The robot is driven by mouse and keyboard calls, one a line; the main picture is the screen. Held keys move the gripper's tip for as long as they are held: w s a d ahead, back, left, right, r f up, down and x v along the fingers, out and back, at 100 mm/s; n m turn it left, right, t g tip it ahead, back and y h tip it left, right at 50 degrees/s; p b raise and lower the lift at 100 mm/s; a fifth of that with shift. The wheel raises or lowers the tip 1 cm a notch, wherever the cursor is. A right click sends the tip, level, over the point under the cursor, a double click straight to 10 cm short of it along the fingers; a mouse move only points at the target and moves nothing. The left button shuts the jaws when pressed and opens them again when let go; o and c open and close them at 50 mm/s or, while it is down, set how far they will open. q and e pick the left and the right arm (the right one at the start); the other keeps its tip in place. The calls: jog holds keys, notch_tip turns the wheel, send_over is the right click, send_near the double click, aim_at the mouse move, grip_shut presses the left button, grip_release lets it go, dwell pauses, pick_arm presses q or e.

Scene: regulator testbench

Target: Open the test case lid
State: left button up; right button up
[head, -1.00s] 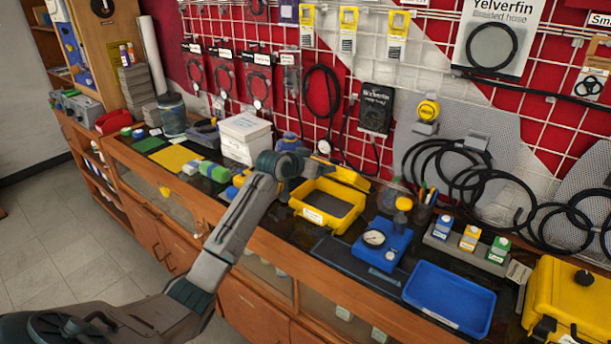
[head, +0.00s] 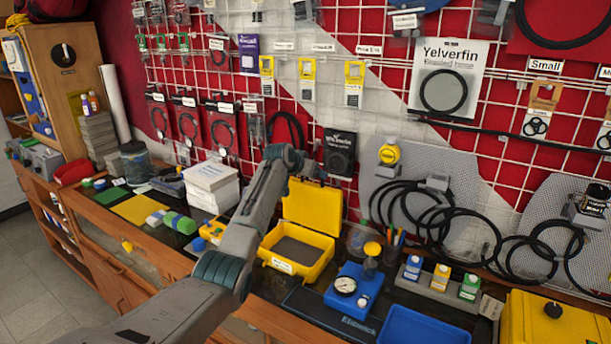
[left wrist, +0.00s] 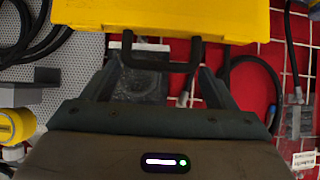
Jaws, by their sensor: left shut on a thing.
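The yellow test case (head: 298,268) stands on the bench with its grey-lined inside showing. Its lid (head: 311,207) stands about upright at the back edge; the lid also fills the top of the left wrist view (left wrist: 160,15). My left gripper (left wrist: 161,58) is shut on the black handle (left wrist: 162,66) at the lid's edge. In the head view my left arm reaches over the case's left side to the lid's top, and the fingertips are hard to make out there. My right gripper is in neither view.
White boxes (head: 211,185) stand left of the case. A blue gauge unit (head: 353,290), a blue tray (head: 424,328) and a cup of pens (head: 391,252) are to its right. The wall grid with hanging hoses (head: 286,130) is close behind the lid.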

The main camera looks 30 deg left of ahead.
pick_arm(q)
jog(key=shift+w+r+g, duration=0.2)
jog(key=shift+w+r, duration=0.05)
jog(key=shift+w, duration=0.3)
jog(key=shift+w+r+g, duration=0.2)
jog(key=shift+w, duration=0.3)
jog(key=shift+r, duration=0.1)
jog(key=o, duration=1.1)
jog(key=shift+o, duration=1.2)
jog(key=shift+s, duration=0.3)
